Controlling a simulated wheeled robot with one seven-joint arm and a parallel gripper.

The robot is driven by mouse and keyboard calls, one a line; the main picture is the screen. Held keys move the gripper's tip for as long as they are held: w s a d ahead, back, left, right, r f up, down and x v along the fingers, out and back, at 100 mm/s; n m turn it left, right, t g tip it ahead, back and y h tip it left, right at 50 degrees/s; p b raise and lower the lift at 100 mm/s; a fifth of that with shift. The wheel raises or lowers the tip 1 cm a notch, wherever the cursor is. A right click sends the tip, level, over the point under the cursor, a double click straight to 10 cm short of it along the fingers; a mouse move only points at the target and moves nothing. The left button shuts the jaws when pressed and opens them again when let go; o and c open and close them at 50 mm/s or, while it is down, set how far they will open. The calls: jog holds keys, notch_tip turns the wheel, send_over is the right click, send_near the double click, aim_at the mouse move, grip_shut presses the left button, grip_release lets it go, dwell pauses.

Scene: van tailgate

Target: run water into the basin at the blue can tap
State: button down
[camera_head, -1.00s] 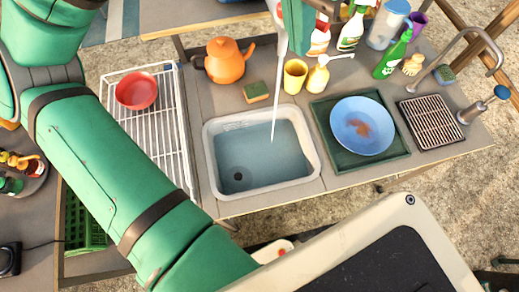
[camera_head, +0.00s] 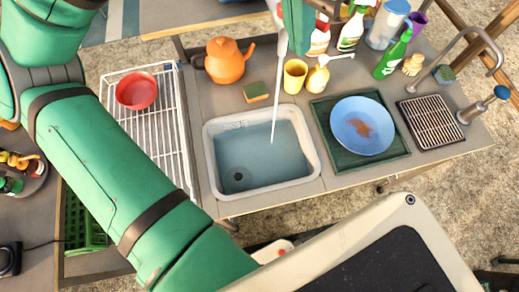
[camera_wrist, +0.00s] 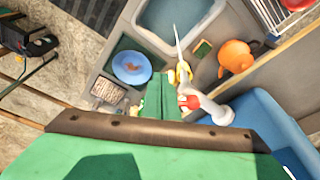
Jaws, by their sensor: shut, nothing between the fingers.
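The white basin (camera_head: 268,189) is set in the grey counter, with bluish water over its floor and a dark drain. A thin pale water stream (camera_head: 276,95) falls into it from above. In the wrist view the large blue can (camera_wrist: 262,122) stands at lower right, with a white tap (camera_wrist: 214,110) bearing a red part. The stream (camera_wrist: 178,48) runs from near the tap towards the basin there. My green gripper (camera_wrist: 158,85) is shut and empty, beside the tap; whether it touches is unclear. In the head view it (camera_head: 297,25) hangs at the top edge, tips hard to see.
An orange teapot (camera_head: 225,62), a sponge (camera_head: 256,91) and a yellow cup (camera_head: 295,76) stand behind the basin. A blue plate (camera_head: 362,125) lies on a green tray to the right. A wire rack (camera_head: 150,120) holds a red bowl (camera_head: 136,91). Several bottles crowd the back right.

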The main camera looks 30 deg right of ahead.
jog(key=shift+w+d, duration=2.05)
jog(key=d+v, duration=0.1)
jog(key=v, duration=0.4)
jog(key=shift+s+r, duration=0.25)
jog(key=shift+r, duration=0.3)
jog(key=shift+a, duration=0.15)
